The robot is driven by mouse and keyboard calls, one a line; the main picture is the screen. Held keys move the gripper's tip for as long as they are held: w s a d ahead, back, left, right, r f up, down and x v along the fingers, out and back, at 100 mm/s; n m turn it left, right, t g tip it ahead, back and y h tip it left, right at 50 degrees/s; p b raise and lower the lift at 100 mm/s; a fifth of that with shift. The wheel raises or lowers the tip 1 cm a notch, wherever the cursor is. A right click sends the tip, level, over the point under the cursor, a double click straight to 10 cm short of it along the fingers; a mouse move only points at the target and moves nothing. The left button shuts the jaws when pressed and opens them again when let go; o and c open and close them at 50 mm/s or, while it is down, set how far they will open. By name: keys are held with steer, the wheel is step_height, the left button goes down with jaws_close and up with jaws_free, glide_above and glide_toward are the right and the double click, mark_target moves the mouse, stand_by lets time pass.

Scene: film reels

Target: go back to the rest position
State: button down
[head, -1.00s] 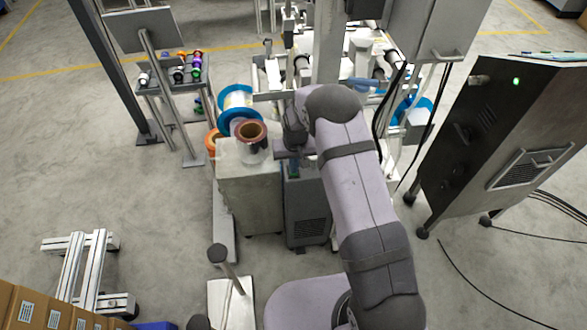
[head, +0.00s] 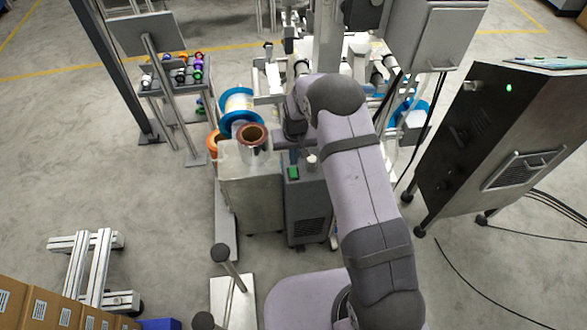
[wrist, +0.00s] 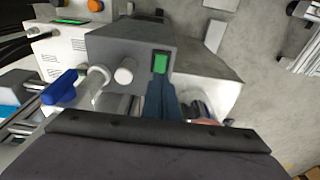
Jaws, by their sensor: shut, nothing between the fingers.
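My gripper (wrist: 163,98) is shut and empty. Its blue fingers lie together in the wrist view, pointing toward the green button of a grey cabinet. In the head view its fingers (head: 294,158) show behind that cabinet's top, left of my bent arm. A clear film reel with a brown core (head: 252,145) stands on the pale cabinet, left of my gripper and apart from it. Part of a reel (wrist: 205,118) shows beside the fingers in the wrist view, mostly hidden by the gripper body.
The grey cabinet (head: 307,205) has a green button and a white knob (head: 311,162). Blue-flanged reels (head: 238,102) stand behind the pale cabinet (head: 265,190). A dark machine (head: 500,140) stands at right. Film machinery is close behind my arm. Open floor lies left.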

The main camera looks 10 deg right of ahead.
steer(key=shift+r, duration=0.3)
steer(key=s+d+n+g, duration=0.15)
steer(key=s+g, duration=0.45)
steer(key=s, duration=1.6)
steer(key=s+d+r, duration=0.3)
steer(key=s+r, duration=0.7)
steer(key=s, duration=0.1)
steer(key=w+r+m+t, duration=0.2)
steer(key=w+r+t, duration=0.15)
steer(key=r, duration=0.35)
step_height(320, 180, down, 20)
steer(key=b, duration=1.9)
steer(key=shift+s+d+r+t, duration=0.15)
steer(key=shift+d+r+t, duration=0.1)
steer(key=shift+d+t, duration=0.1)
